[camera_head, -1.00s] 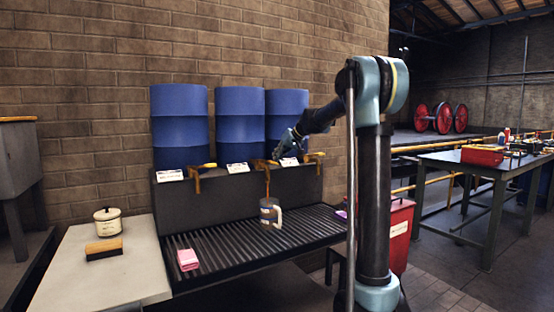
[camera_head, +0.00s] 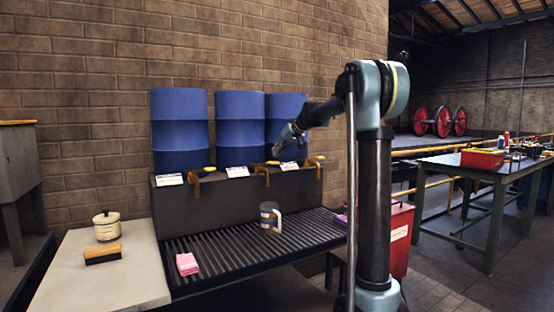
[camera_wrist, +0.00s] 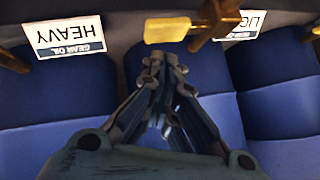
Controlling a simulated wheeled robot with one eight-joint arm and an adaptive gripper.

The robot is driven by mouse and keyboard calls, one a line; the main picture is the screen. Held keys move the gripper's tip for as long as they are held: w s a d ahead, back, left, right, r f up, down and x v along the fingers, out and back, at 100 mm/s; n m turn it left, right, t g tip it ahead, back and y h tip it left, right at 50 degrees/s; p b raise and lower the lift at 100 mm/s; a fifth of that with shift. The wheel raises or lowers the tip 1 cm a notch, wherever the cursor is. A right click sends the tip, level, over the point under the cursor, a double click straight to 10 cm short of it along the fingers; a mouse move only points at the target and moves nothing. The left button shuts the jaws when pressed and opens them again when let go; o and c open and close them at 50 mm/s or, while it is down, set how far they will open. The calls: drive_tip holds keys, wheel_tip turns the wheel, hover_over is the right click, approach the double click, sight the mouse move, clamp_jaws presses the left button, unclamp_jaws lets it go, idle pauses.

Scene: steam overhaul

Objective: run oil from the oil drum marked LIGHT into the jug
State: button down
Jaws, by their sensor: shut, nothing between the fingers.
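Three blue drums stand behind the rack. The middle drum (camera_head: 240,120) has the card marked LIG… (camera_wrist: 243,24), partly hidden in the wrist view; that card also shows in the head view (camera_head: 237,171). Its tap has a yellow lever (camera_wrist: 167,30) lying sideways like the other levers, also visible in the head view (camera_head: 272,162). No oil runs from it. The grey jug (camera_head: 270,216) with a white handle stands upright on the slatted tray below this tap; its contents are hidden. My gripper (camera_wrist: 160,58) is shut and empty, close to the lever; it also shows in the head view (camera_head: 276,154).
The HEAVY card (camera_wrist: 65,34) belongs to the right drum (camera_head: 287,107). A pink cloth (camera_head: 187,263) lies on the slatted tray (camera_head: 225,262). A brush (camera_head: 102,254) and a lidded pot (camera_head: 107,226) stand on the left bench. A red cabinet (camera_head: 399,235) is at right.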

drive_tip(key=a+r+v, duration=0.1)
drive_tip(key=v, duration=1)
drive_tip(key=shift+s+a, duration=0.2)
drive_tip(key=shift+a, duration=0.1)
drive_tip(key=s+d+f+m+g+h, duration=0.1)
drive_tip(key=s+d+f, duration=0.4)
drive_tip(key=s+f, duration=0.9)
drive_tip(key=s+d+f+m+g+h, duration=0.1)
drive_tip(key=s+d+f+h, duration=0.3)
drive_tip(key=s+f, duration=1)
drive_tip(key=s+d+f+m+g+h, duration=0.1)
drive_tip(key=s+d+f+m+h, duration=0.1)
drive_tip(key=s+d+f, duration=0.6)
drive_tip(key=s+f, duration=0.6)
drive_tip(key=s, duration=0.6)
drive_tip(key=shift+s+d+g, duration=0.2)
drive_tip(key=shift+s+g, duration=0.2)
